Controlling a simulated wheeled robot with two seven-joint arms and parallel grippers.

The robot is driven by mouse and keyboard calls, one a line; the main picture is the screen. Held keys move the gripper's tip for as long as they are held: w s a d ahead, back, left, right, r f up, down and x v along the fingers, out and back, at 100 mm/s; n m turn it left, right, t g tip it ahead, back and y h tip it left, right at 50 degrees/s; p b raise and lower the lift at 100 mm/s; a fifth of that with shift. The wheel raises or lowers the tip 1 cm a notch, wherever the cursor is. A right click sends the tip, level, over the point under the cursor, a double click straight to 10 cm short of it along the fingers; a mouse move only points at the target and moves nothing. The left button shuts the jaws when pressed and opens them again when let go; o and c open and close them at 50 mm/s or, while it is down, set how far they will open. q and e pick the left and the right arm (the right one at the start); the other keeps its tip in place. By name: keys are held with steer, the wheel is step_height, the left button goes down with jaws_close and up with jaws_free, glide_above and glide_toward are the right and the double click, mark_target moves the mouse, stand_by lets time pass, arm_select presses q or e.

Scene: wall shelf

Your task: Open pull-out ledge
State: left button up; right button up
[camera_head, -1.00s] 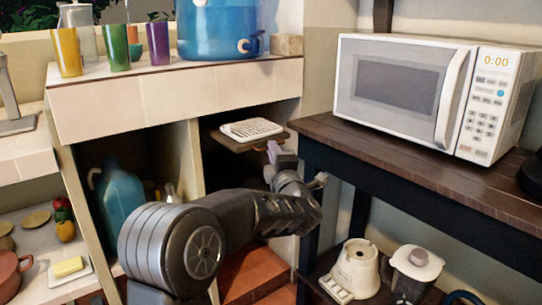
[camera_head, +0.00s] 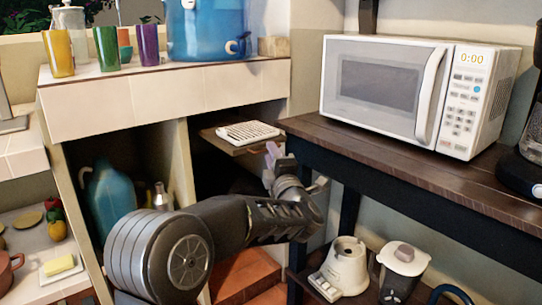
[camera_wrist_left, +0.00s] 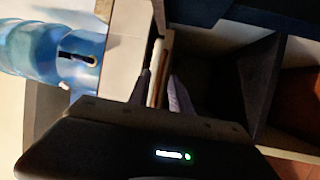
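The pull-out ledge (camera_head: 224,144) is a thin brown wooden board in the upper right opening under the tiled counter. It sticks out partway, and a white slatted rack (camera_head: 248,132) lies on it. My left gripper (camera_head: 272,152) is at the ledge's front edge, close to the dark table's corner. In the left wrist view, the two fingers (camera_wrist_left: 158,88) stand on either side of the ledge's edge (camera_wrist_left: 166,62) and appear closed on it. The exact finger contact is dark and small. My right gripper is not in view.
A dark wooden table (camera_head: 400,180) with a microwave (camera_head: 390,90) stands close on the right of the ledge. Cups and a blue water container (camera_head: 208,32) stand on the counter (camera_head: 160,100). A blue jug (camera_head: 113,205) is in the left compartment. Appliances (camera_head: 345,268) stand on the table's lower shelf.

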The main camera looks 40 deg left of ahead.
arm_select(q)
steer(key=shift+o, duration=0.2)
steer(key=p+v, duration=0.1)
steer(key=v, duration=0.6)
steer(key=shift+s+d, duration=0.25)
steer(key=shift+d, duration=0.05)
steer(key=shift+f, duration=0.1)
